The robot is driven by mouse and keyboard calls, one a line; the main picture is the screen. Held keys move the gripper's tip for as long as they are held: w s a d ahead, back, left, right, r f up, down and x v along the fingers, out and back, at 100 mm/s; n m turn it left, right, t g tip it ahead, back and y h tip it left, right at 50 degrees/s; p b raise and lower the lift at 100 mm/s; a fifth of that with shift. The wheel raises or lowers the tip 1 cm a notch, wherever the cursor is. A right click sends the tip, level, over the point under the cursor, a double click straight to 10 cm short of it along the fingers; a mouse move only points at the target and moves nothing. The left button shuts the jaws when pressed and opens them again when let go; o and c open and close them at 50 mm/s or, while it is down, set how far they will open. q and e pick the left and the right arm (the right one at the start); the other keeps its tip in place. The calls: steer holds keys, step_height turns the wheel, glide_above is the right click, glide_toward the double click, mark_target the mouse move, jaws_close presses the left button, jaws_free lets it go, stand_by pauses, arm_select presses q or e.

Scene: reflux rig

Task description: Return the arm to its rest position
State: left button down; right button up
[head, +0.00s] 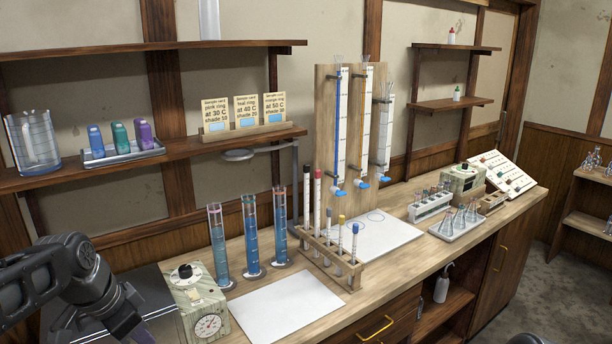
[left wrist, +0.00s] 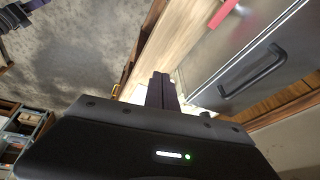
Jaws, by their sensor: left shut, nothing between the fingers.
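My left arm (head: 75,280) comes in at the lower left of the head view, bent, with its elbow side near the left end of the bench. My right gripper is not in view.
A dial box (head: 200,303) stands on the bench (head: 400,262) close to my left arm. Blue-filled cylinders (head: 252,240), a white sheet (head: 286,304) and a tube rack (head: 330,255) stand farther right. A shelf (head: 90,178) runs above. A dark handled panel (left wrist: 255,65) shows in the wrist view.

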arm_select(q)
steer(key=w+d+f+n+t, duration=0.1)
steer(key=w+d+f+n, duration=0.1)
steer(key=d+f, duration=0.35)
steer(key=w+d+f+n+h, duration=0.1)
steer(key=d+f+n, duration=0.2)
steer(key=f, duration=0.6)
steer(key=w+d+f+n+t, duration=0.1)
steer(key=w+d+f+n, duration=0.1)
steer(key=d+f, duration=0.35)
steer(key=s+d+f+n+g, duration=0.1)
steer(key=s+d+f, duration=0.4)
steer(key=s+f, duration=0.6)
steer(key=s+d+f+n+g+h, duration=0.1)
steer(key=s+d+f+g, duration=0.3)
steer(key=s+f, duration=0.7)
steer(key=s+d, duration=0.1)
steer(key=s, duration=0.3)
steer(key=shift+d+h, duration=0.2)
steer(key=shift+h, duration=0.1)
steer(key=shift+f, duration=0.1)
